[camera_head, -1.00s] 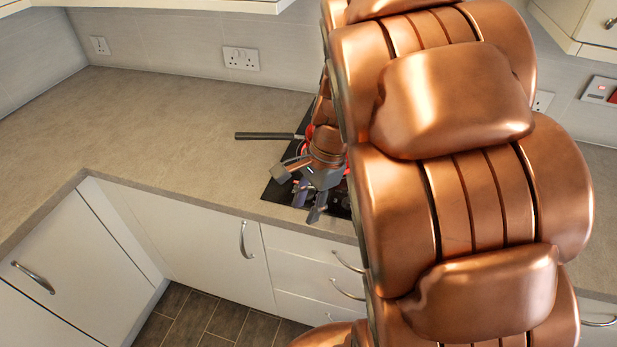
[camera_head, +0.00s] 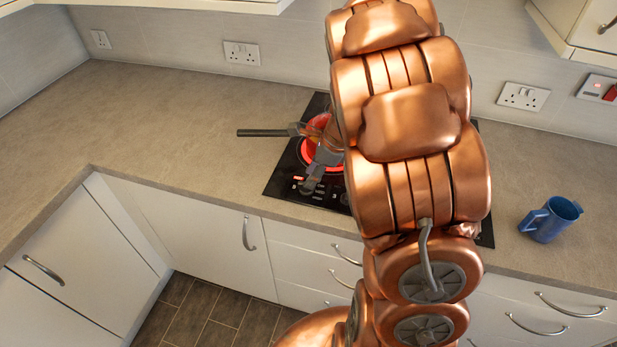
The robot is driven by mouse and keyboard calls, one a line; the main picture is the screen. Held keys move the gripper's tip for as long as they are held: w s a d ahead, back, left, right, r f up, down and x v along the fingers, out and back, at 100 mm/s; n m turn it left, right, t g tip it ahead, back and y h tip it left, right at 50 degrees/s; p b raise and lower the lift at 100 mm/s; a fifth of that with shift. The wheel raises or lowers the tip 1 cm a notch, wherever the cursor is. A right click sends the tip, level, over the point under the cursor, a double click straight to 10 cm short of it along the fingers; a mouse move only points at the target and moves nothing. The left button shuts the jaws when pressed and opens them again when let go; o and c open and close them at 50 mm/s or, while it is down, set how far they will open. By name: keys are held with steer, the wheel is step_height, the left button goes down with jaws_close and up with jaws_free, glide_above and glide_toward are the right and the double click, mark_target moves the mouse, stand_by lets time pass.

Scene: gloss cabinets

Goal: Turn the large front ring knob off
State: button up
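The black hob (camera_head: 283,178) is set in the countertop, partly hidden behind my copper arm. A ring glows red (camera_head: 310,160) on its left side, under a pan whose dark handle (camera_head: 263,133) points left. Small control marks and knobs (camera_head: 300,189) line the hob's front edge; I cannot tell which is the large front ring knob.
A blue mug (camera_head: 551,219) stands on the counter to the right. The countertop (camera_head: 180,130) left of the hob is clear. White drawers and cupboards with metal handles (camera_head: 249,234) lie below the front edge. Wall cupboards (camera_head: 575,30) overhang at the upper right.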

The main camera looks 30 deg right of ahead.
steer(key=shift+x, duration=1.4)
jaws_close()
